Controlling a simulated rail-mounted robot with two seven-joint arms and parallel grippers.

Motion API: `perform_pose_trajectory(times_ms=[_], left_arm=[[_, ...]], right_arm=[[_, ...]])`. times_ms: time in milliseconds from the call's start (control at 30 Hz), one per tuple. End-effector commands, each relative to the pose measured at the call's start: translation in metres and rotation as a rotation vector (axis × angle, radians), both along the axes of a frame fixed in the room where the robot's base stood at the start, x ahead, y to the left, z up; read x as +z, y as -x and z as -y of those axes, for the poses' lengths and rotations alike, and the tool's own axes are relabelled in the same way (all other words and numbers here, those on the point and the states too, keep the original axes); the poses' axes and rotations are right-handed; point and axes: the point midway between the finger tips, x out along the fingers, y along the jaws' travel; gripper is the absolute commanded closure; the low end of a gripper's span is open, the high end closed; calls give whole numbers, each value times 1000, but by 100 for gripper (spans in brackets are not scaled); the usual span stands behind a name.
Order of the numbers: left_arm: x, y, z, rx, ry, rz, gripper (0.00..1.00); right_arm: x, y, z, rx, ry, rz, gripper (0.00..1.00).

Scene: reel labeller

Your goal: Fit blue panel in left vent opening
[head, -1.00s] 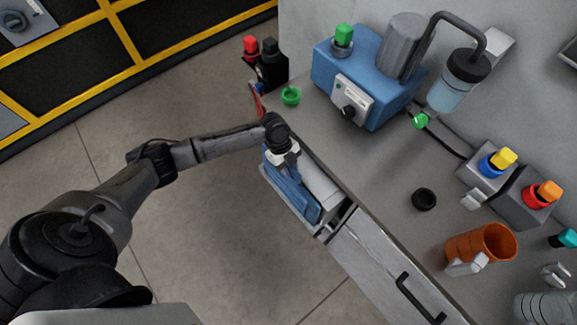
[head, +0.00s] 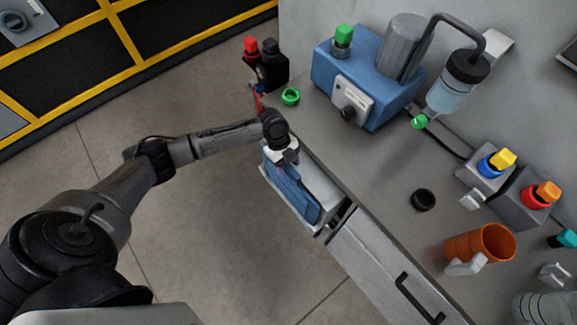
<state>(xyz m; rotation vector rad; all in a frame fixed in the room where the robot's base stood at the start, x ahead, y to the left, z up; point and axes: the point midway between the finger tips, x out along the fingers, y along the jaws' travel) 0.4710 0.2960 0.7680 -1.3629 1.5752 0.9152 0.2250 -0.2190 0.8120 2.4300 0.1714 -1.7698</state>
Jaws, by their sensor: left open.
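The blue panel (head: 290,191) is at the front side of the grey bench, standing in or against a pale box-like frame below the bench top. Whether it is seated in the left vent opening cannot be told, since the opening is hidden behind the panel and my arm. My left gripper (head: 284,157) is at the upper left end of the panel, pointing down, and open. Its fingertips are small and partly hidden, so contact with the panel cannot be told. My right gripper is not in view.
The bench top (head: 365,165) carries a blue pump unit (head: 345,85), a green ring (head: 291,96), a black ring (head: 423,199) and an orange mug (head: 475,245). A drawer with a black handle (head: 419,297) is right of the panel. The floor (head: 215,225) left of it is clear.

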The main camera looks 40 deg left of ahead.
Motion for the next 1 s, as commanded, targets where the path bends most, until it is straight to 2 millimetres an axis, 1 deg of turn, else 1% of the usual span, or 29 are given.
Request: perform_pose_trajectory(times_ms=[33, 200, 400, 500, 700, 833, 1000], left_arm=[[12, -1, -4, 1, 0, 4, 47], [44, -3, -17, 1, 0, 4, 47], [78, -5, -31, 2, 0, 4, 47], [91, -6, -36, 0, 0, 3, 47], [108, -7, -43, 1, 1, 2, 47], [112, -7, -45, 1, 2, 2, 47], [113, -7, -45, 1, 2, 2, 47]], right_arm=[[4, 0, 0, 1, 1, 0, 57], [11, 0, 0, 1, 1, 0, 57], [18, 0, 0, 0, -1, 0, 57], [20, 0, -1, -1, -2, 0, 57], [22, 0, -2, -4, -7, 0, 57], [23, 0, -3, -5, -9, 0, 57], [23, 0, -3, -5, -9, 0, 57]])
